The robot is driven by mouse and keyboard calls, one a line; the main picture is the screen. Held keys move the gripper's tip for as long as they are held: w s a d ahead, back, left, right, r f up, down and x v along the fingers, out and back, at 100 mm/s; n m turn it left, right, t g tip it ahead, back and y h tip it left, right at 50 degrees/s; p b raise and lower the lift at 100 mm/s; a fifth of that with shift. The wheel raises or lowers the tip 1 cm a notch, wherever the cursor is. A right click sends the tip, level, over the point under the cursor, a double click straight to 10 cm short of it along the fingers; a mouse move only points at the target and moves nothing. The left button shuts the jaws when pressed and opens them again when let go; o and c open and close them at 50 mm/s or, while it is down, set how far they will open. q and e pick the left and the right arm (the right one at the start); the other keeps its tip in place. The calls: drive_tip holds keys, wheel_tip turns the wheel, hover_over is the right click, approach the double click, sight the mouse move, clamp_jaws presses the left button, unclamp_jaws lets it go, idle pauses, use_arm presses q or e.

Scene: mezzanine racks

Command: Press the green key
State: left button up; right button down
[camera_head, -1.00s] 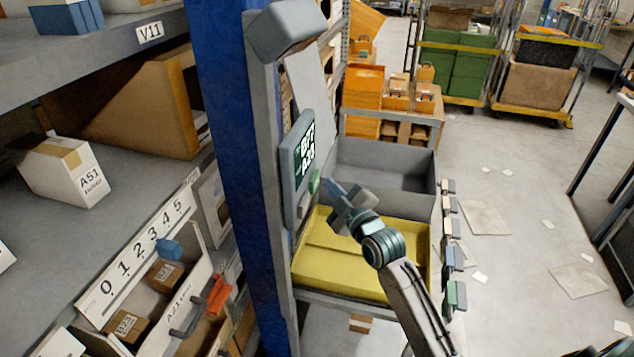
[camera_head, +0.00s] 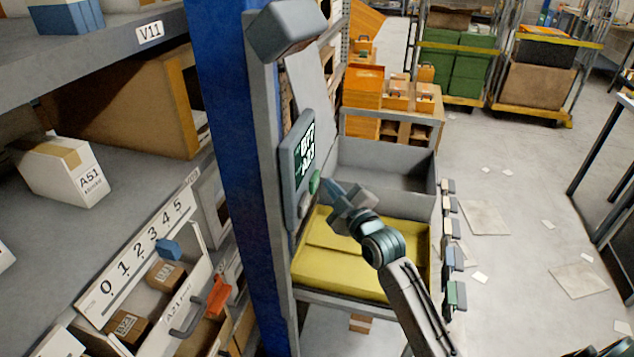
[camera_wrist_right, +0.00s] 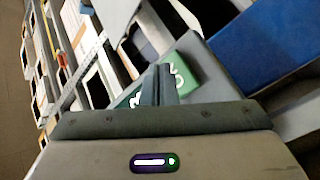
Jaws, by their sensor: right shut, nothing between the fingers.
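The green key (camera_head: 314,183) is on the lower front of a grey wall unit with a lit display (camera_head: 305,150), fixed to the post. My right gripper (camera_head: 329,186) is shut and empty, its fingertips just right of the key. I cannot tell whether they touch it. My left gripper is not in view.
A blue post (camera_head: 235,170) and shelves with cartons stand to the left. Below my right gripper is a yellow bin (camera_head: 345,270), with a grey bin (camera_head: 385,165) behind it. A grey hood (camera_head: 290,30) is above the unit. Open floor lies to the right.

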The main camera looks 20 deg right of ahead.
drive_tip(key=shift+w+a, duration=0.1)
drive_tip(key=shift+w+a, duration=0.2)
drive_tip(key=shift+a, duration=0.05)
drive_tip(key=shift+w+a+b, duration=0.25)
drive_tip(key=shift+a+b, duration=0.1)
drive_tip(key=shift+b, duration=0.05)
idle(0.7)
drive_tip(key=shift+d, duration=0.1)
drive_tip(key=shift+s+d, duration=0.55)
drive_tip(key=shift+d, duration=0.05)
drive_tip(key=shift+p, duration=0.3)
drive_tip(key=shift+s+d+p, duration=0.55)
drive_tip(key=shift+s+d, duration=0.2)
drive_tip(key=shift+d, duration=0.25)
drive_tip(key=shift+s+d+p, duration=0.5)
drive_tip(key=shift+s+d, duration=0.25)
drive_tip(key=shift+d, duration=0.25)
